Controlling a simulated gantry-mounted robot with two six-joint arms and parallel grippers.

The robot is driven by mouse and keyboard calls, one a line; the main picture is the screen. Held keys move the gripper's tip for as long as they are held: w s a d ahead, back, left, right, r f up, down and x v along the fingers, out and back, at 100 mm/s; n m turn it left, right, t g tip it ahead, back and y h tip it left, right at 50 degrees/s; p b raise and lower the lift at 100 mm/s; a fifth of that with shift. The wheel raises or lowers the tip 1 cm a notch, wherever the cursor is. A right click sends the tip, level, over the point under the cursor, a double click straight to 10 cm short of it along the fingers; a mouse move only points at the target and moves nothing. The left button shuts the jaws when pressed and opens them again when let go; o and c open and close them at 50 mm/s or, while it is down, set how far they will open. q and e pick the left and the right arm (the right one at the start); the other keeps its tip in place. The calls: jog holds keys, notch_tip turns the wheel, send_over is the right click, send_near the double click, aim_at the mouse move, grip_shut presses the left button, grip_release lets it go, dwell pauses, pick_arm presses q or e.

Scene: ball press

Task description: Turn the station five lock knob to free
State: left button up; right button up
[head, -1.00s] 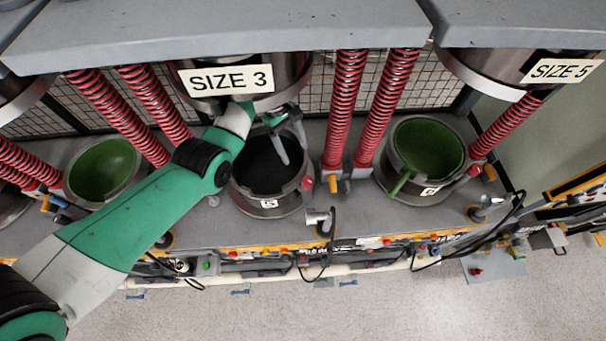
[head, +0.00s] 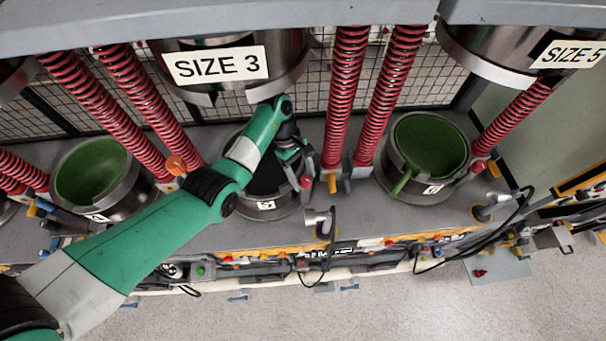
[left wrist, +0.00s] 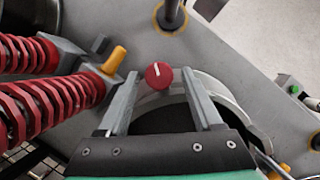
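A red lock knob (head: 306,182) sits on the right rim of the middle pot (head: 268,209), below the SIZE 3 sign. The pot's small label is too coarse to read surely. In the left wrist view the round red knob (left wrist: 159,76) has a white line pointing nearly straight up the picture. My left gripper (head: 299,160) is just above and behind the knob. In the left wrist view the left gripper (left wrist: 161,80) is open, with the knob between its fingertips in the picture; I see no contact. My right gripper is not in view.
An orange handle (head: 333,183) stands close right of the knob, beside red springs (head: 343,100); both show in the left wrist view. A press head (head: 290,75) hangs above. A lamp-like post (head: 320,220) stands in front. Green-lined pots (head: 97,172) flank the middle one.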

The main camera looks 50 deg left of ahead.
pick_arm(q)
grip_shut()
jog(key=shift+r+p, duration=0.2)
jog(key=shift+p, duration=0.45)
jog(key=n+t+p, duration=0.1)
jog(key=n+p, duration=0.1)
jog(key=p, duration=0.1)
jog(key=n+t+p, duration=0.1)
jog(key=n+p, duration=0.2)
jog(key=p, duration=0.1)
jog(key=shift+s+d+r, duration=0.1)
jog(key=shift+s+r, duration=0.05)
jog(key=shift+s, duration=0.05)
jog(key=shift+f+n+t+y+p, duration=0.15)
jog(key=shift+n+y+p, duration=0.1)
jog(key=shift+n+p, duration=0.4)
jog(key=shift+f+n+t+y+p, duration=0.15)
jog(key=shift+n+y+p, duration=0.1)
jog(key=shift+n+p, duration=0.4)
jog(key=shift+o, duration=0.8)
grip_release()
